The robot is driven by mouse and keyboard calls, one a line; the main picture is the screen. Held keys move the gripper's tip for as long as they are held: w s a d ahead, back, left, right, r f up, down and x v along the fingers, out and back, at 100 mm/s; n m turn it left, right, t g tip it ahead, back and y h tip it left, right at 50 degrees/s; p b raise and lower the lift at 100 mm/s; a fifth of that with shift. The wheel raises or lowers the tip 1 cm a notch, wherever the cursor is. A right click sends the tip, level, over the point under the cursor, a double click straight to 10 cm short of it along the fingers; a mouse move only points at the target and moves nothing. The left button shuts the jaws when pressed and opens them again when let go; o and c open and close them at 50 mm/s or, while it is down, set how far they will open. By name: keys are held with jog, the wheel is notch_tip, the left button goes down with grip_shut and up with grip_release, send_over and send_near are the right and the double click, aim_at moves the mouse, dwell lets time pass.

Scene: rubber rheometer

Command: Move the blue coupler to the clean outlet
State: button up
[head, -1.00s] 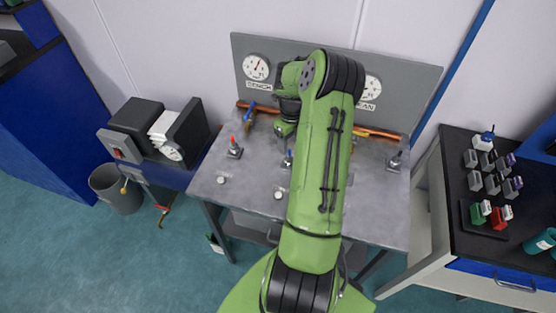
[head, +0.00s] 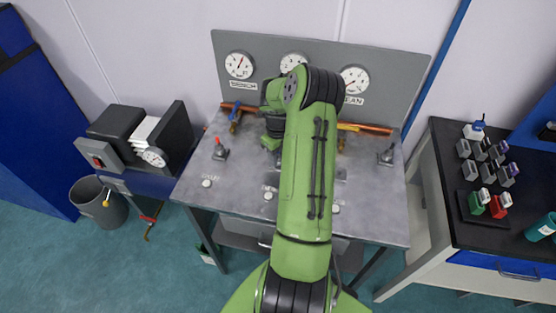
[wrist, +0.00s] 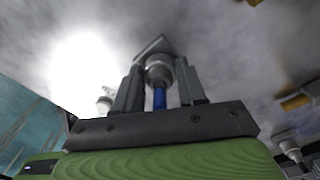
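The blue coupler (wrist: 159,98) shows in the wrist view as a blue shaft below a silver collar, in front of a grey angular block. My gripper (wrist: 159,82) has one finger on each side of it, with gaps beside the blue shaft, so it looks open around it. In the head view my gripper (head: 270,143) is low over the middle of the metal bench, and the blue coupler is hidden there. The CLEAN gauge (head: 355,79) is on the right of the panel. The outlet below it is partly behind my arm and I cannot make it out clearly.
A red-topped fitting (head: 220,151) stands left on the bench (head: 240,178), a grey one (head: 386,156) right. A blue-handled valve (head: 235,114) and a yellow-handled valve (head: 347,128) sit on the rear copper pipe.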

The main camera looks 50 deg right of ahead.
jog(key=c, duration=0.5)
jog(key=shift+r+p, duration=0.35)
jog(key=shift+r, duration=0.15)
grip_shut()
jog(key=shift+r+p, duration=1.25)
jog(key=shift+r, duration=0.7)
